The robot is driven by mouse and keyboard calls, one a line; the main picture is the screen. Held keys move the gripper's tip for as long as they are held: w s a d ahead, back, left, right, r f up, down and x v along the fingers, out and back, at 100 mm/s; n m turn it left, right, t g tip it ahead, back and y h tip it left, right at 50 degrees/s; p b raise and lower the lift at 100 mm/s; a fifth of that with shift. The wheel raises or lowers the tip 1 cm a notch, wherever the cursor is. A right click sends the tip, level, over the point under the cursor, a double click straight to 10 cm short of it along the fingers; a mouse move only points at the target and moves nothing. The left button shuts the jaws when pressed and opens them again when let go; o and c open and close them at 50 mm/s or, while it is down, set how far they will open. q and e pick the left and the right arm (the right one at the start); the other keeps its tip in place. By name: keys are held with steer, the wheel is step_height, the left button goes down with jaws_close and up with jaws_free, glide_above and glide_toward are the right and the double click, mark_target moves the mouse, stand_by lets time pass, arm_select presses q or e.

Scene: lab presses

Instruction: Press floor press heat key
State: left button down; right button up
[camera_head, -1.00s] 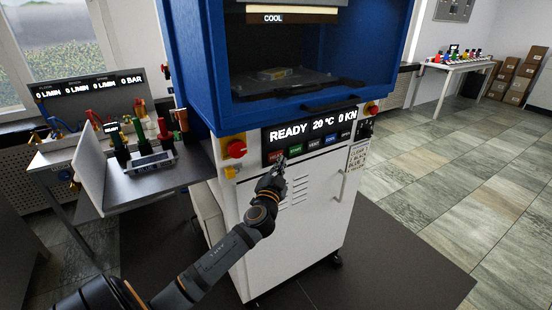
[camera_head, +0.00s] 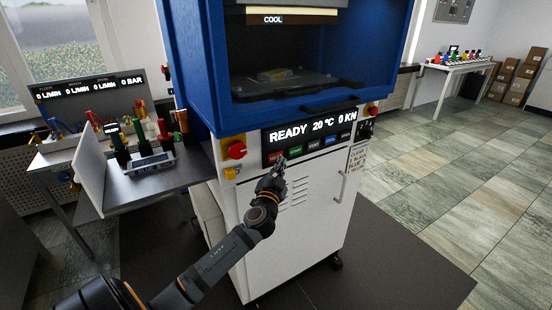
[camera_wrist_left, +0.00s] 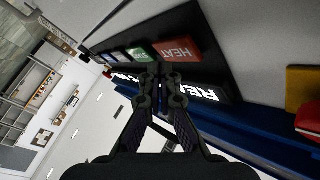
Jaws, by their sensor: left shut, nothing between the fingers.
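The floor press (camera_head: 300,210) is a white cabinet with a blue frame, and its display (camera_head: 312,130) reads READY, 20 °C, 0 KN. The red heat key (camera_head: 273,158) is the leftmost of the row of keys under the display, partly covered by my left gripper in the head view. My left gripper (camera_head: 281,164) is shut and empty, with its fingertips just in front of the key row. In the left wrist view the red HEAT key (camera_wrist_left: 177,50) shows just past the fingertips (camera_wrist_left: 160,70). I cannot tell whether they touch it. My right gripper is not in view.
A green key (camera_head: 296,150) sits beside the heat key. A red knob on a yellow plate (camera_head: 236,150) is left of the display. A side bench (camera_head: 150,185) with valves and handles stands at the left. Open tiled floor lies to the right.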

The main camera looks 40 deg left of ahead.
arm_select(q)
steer(key=shift+a, duration=0.1)
stand_by(0.3)
steer(key=shift+w+a, duration=0.2)
steer(key=shift+a, duration=0.1)
steer(key=shift+w+a+b, duration=0.15)
steer(key=shift+a+b, duration=0.2)
steer(key=shift+b, duration=0.05)
stand_by(0.6)
steer(key=shift+d, duration=0.15)
steer(key=shift+s+d, duration=0.35)
steer(key=shift+d, duration=0.25)
steer(key=shift+d, duration=0.1)
steer(key=d, duration=0.1)
steer(key=s+d, duration=0.1)
steer(key=d, duration=0.1)
steer(key=s+d, duration=0.1)
steer(key=shift+d, duration=0.2)
stand_by(0.8)
